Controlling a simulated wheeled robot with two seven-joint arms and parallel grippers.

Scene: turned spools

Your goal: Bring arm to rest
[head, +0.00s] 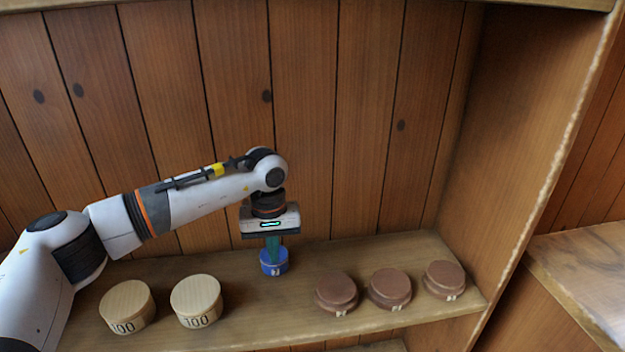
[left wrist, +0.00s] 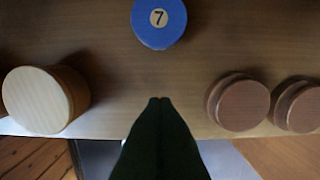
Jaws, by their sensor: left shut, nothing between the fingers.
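My left arm reaches in from the left in the head view, with its left gripper (head: 273,257) pointing down over the shelf. The gripper's dark fingers are shut and empty; they also show in the left wrist view (left wrist: 160,102). A blue spool (head: 274,266) stands on the shelf, partly covered by the fingers in the head view. In the left wrist view the blue spool (left wrist: 160,40), marked 7 on top, lies apart from the fingertips, with bare shelf between them in the picture. My right gripper is not in view.
Two pale wooden spools (head: 128,303) (head: 196,296) marked 100 stand left on the wooden shelf (head: 240,318). Three brown spools (head: 337,288) (head: 389,285) (head: 444,276) stand right. A plank wall (head: 305,110) rises behind, and a side panel (head: 510,130) closes the right end.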

